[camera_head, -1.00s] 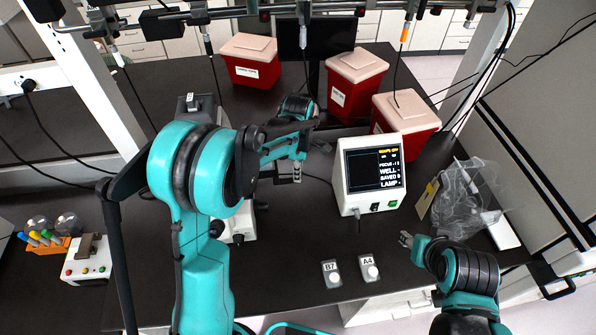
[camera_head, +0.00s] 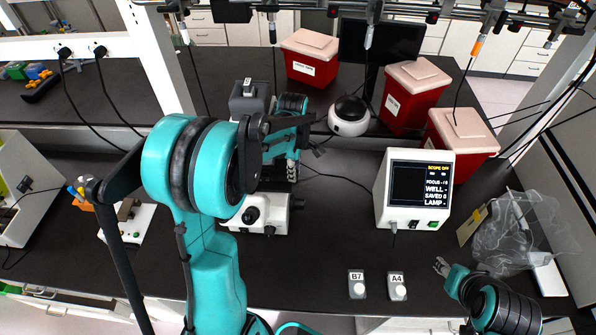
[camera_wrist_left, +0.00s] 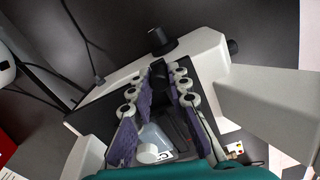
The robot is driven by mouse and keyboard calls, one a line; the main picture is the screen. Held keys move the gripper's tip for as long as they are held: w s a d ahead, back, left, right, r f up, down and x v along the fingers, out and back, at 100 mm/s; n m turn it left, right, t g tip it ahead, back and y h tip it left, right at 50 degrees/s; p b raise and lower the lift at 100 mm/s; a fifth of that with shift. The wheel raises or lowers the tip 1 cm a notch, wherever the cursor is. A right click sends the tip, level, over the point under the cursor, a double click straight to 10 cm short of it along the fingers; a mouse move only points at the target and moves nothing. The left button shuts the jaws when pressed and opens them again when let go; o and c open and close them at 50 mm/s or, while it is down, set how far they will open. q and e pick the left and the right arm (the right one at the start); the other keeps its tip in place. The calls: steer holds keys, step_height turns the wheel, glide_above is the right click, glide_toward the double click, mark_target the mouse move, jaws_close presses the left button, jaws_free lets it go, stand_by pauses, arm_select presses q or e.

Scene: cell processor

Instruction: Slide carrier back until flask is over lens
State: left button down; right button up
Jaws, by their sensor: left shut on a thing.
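The white microscope (camera_head: 280,210) with a dark stage stands on the bench, partly hidden behind my left arm. In the left wrist view, a clear flask (camera_wrist_left: 155,138) with a white cap lies between the fingers, above the dark stage. My left gripper (camera_head: 292,168) is over the microscope stage. Its purple-padded fingers, also in the left wrist view (camera_wrist_left: 158,85), close at their tips on a dark part that appears to be the carrier (camera_wrist_left: 159,73). The lens is hidden. My right gripper (camera_head: 442,266) is off to the right over the bench, apart from everything; its finger gap is unclear.
A white console (camera_head: 382,215) with a lit screen stands right of the microscope. Buttons B7 (camera_head: 357,284) and A4 (camera_head: 397,286) sit at the front. A round white device (camera_head: 349,116) and red bins (camera_head: 412,95) stand behind. A clear bag (camera_head: 520,235) lies at right.

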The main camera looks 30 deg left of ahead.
arm_select(q)
steer(key=c, duration=1.4)
jaws_free()
steer(key=shift+c, duration=0.2)
step_height(320, 180, up, 12)
